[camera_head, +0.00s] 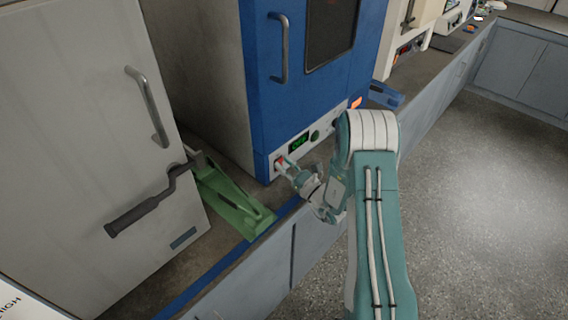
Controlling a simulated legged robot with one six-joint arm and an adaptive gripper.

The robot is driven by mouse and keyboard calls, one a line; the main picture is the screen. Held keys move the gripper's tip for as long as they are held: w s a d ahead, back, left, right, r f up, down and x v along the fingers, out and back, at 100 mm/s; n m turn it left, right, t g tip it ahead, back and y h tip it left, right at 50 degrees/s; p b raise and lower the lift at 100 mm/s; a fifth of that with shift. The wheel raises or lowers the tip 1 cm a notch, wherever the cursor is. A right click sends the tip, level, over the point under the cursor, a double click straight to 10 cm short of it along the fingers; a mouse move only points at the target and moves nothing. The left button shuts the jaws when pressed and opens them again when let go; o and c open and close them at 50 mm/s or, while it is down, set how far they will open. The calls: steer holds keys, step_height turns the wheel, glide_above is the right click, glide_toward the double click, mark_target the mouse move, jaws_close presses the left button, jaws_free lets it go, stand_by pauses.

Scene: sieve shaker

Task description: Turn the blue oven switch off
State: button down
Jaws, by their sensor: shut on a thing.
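The blue oven (262,97) stands on the counter in the upper middle, with a dark window and a grey handle on its door. My gripper (284,166) is at the left end of this strip, shut on a small red part, which I take to be the oven switch (280,159). The fingers hide most of it, so I cannot tell its position.
A green metal bracket (228,200) lies on the counter left of my gripper. A grey cabinet (75,130) with a long dark lever (150,203) stands at the left. A blue bracket (386,95) is right of the oven. The floor at right (480,200) is clear.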

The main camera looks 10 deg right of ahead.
stand_by(0.3)
steer(key=shift+c, duration=2)
jaws_free()
steer(key=v, duration=1.2)
steer(key=shift+f, duration=0.3)
steer(key=shift+w, duration=0.1)
